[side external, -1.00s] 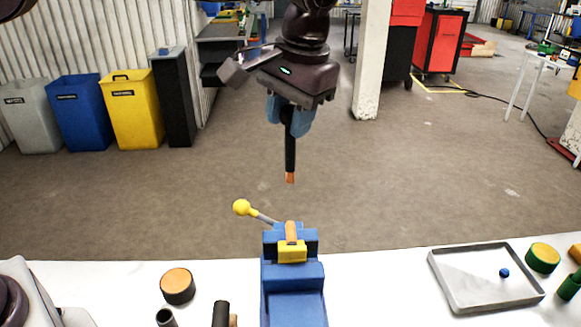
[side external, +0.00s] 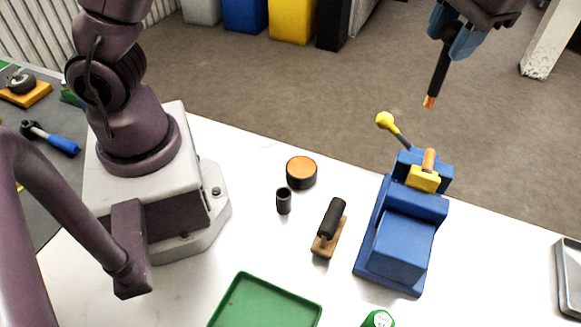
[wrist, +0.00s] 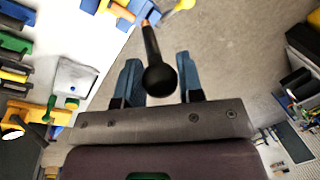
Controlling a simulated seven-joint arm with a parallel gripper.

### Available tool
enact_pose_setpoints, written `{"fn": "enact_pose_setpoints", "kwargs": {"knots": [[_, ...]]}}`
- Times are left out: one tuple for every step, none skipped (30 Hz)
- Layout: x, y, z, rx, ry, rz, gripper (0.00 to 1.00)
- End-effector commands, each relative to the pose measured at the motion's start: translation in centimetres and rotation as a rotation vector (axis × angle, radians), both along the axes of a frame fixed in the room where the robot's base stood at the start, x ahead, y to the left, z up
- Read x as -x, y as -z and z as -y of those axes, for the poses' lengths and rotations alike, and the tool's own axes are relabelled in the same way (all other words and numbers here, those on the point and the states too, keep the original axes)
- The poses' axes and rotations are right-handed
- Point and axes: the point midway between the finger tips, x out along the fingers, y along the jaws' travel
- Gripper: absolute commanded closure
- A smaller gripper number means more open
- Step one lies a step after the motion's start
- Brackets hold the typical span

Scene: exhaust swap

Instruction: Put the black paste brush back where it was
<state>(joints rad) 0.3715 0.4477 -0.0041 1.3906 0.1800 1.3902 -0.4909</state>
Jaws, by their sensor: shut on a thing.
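The black paste brush (side external: 439,72) has a slim black handle and an orange tip. My gripper (side external: 455,40) is shut on its upper end and holds it tip down, slightly tilted, in the air above and behind the blue vise (side external: 400,240). In the wrist view, the brush's round black end (wrist: 160,80) sits between the two blue fingers of my gripper (wrist: 158,78). A small open black cup (side external: 284,201) stands empty-looking on the white table. An orange-topped black round pot (side external: 301,172) stands just behind it.
The vise holds an orange piece in yellow jaws (side external: 424,178), and its yellow-knobbed lever (side external: 387,121) sticks up. A black-handled tool (side external: 331,223) rests on wood between cup and vise. A green tray (side external: 265,308) is in front; a grey tray (side external: 568,285) is at right.

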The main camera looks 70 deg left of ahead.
Motion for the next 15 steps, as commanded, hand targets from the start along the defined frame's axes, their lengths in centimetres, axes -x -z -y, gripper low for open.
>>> {"fn": "enact_pose_setpoints", "kwargs": {"knots": [[1.4,0.7,-0.4,-0.002,-0.03,-0.004,0.93],[2.1,1.3,-0.7,-0.002,-0.056,-0.003,0.93],[3.1,2.1,-1.0,-0.001,-0.097,-0.003,0.93],[4.0,2.7,-1.2,0.0,-0.131,-0.004,0.93],[4.8,3.3,-1.4,0.0,-0.169,-0.004,0.93],[5.9,4.2,-1.8,0.001,-0.224,-0.003,0.93],[6.8,4.9,-2.1,0.0,-0.267,-0.004,0.93],[7.7,5.6,-2.3,0.001,-0.311,-0.002,0.93],[9.0,6.5,-2.7,0.001,-0.374,-0.002,0.93],[10.0,7.2,-3.0,0.0,-0.422,-0.003,0.93],[11.0,7.9,-3.2,0.001,-0.475,-0.002,0.93],[12.3,8.9,-3.6,0.001,-0.547,-0.002,0.93],[13.4,9.5,-3.9,0.001,-0.603,-0.002,0.93],[14.4,10.2,-4.2,0.001,-0.659,-0.002,0.93],[15.7,11.1,-4.5,0.001,-0.734,-0.001,0.93]]}}
